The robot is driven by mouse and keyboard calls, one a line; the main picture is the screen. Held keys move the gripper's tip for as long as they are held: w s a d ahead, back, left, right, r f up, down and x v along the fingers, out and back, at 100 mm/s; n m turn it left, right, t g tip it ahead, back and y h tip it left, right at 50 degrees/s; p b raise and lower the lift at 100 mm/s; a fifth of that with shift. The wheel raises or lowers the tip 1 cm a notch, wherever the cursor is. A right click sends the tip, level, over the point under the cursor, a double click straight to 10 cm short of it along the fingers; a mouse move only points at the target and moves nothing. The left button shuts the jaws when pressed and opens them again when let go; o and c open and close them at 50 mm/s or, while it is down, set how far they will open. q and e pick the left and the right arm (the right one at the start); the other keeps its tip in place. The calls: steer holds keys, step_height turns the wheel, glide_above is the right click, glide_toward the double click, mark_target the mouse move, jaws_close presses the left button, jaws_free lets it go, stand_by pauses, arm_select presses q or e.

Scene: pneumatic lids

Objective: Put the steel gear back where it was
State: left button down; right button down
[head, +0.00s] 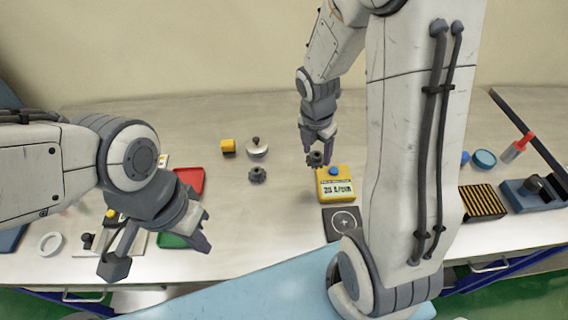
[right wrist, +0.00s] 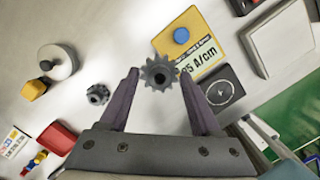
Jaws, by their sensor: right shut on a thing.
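My right gripper (head: 318,140) is shut on a grey toothed gear (head: 315,159), held at its fingertips. In the right wrist view this gear (right wrist: 159,73) sits between the two purple-grey fingertips, with a dark hole in its middle. A second, darker grey gear (head: 257,175) lies on the table to the left of the held one; it also shows in the right wrist view (right wrist: 97,93). I cannot tell by colour alone which gear is steel. My left gripper (head: 160,256) is open and empty, above the table's front left.
A yellow device (head: 326,197) with a blue button and a black crosshair pad (head: 346,222) stand close to the held gear. A yellow block (head: 228,147) and a silver knobbed lid (head: 257,148) lie behind. A red tray (head: 190,180) is left.

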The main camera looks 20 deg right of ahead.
steer(key=w+a+f, duration=0.1)
steer(key=a, duration=0.1)
steer(key=w+a+f, duration=0.3)
steer(key=w+a, duration=0.1)
steer(key=shift+a+f, duration=0.15)
steer(key=shift+f, duration=0.2)
steer(key=shift+a+f, duration=0.1)
steer(key=shift+f, duration=2)
steer(key=shift+f, duration=0.15)
steer(key=shift+c, duration=0.5)
jaws_free()
